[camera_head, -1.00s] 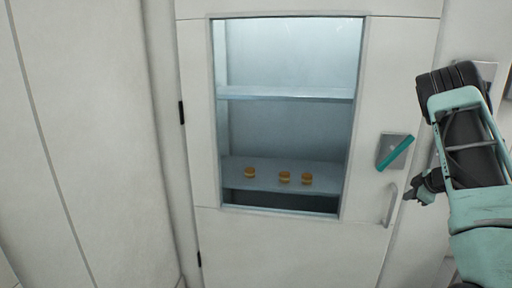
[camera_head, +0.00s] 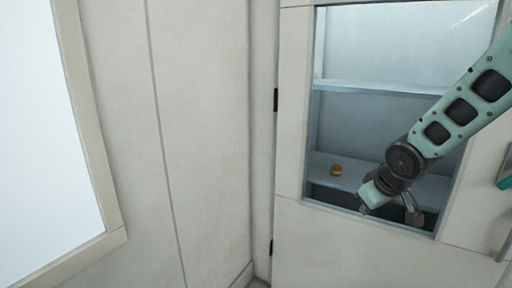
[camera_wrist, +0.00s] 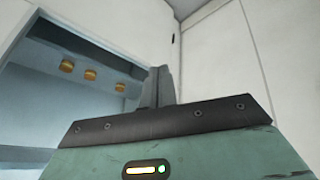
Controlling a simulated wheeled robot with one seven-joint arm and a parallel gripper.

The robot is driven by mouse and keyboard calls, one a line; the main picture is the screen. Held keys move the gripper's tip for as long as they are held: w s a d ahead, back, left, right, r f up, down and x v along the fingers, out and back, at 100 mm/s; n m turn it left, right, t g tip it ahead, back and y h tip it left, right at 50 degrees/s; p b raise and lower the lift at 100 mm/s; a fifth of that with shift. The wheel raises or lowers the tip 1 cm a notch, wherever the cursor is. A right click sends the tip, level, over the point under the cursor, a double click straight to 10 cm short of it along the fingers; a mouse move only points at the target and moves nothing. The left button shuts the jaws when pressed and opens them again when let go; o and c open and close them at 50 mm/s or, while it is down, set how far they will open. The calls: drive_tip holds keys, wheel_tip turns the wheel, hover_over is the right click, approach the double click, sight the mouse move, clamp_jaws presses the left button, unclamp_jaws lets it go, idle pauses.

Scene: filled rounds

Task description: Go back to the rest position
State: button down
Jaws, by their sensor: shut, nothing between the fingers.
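My gripper (camera_head: 413,212) hangs at the end of my bent arm in the head view, in front of the lower part of the cabinet window. In the wrist view its dark fingers (camera_wrist: 158,88) are together, with nothing between them. The window's cabinet door (camera_head: 350,255) is closed. Behind the window, a small orange-yellow round item (camera_head: 336,169) sits on the lower shelf. The wrist view shows three such items in a row, one of them at the left (camera_wrist: 67,65). My arm hides the others in the head view.
A pale wall panel (camera_head: 200,120) stands left of the cabinet, with a bright framed window (camera_head: 40,130) farther left. A door handle (camera_head: 504,246) and a teal lever (camera_head: 506,182) show at the right edge. The space in front of the left wall looks clear.

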drive_tip(key=s+a+n+g, duration=0.1)
drive_tip(key=s+a+g, duration=0.1)
drive_tip(key=s+a, duration=0.3)
drive_tip(key=s+a+f+n+g+b, duration=0.1)
drive_tip(key=s+a, duration=0.4)
drive_tip(key=s, duration=0.9)
drive_tip(key=s+a+f+n+g+b, duration=0.1)
drive_tip(key=s+a+g, duration=0.2)
drive_tip(key=s, duration=0.7)
drive_tip(key=shift+s+a+y, duration=0.25)
drive_tip(key=shift+a+y, duration=0.05)
drive_tip(key=shift+a, duration=0.9)
drive_tip(key=shift+w, duration=0.1)
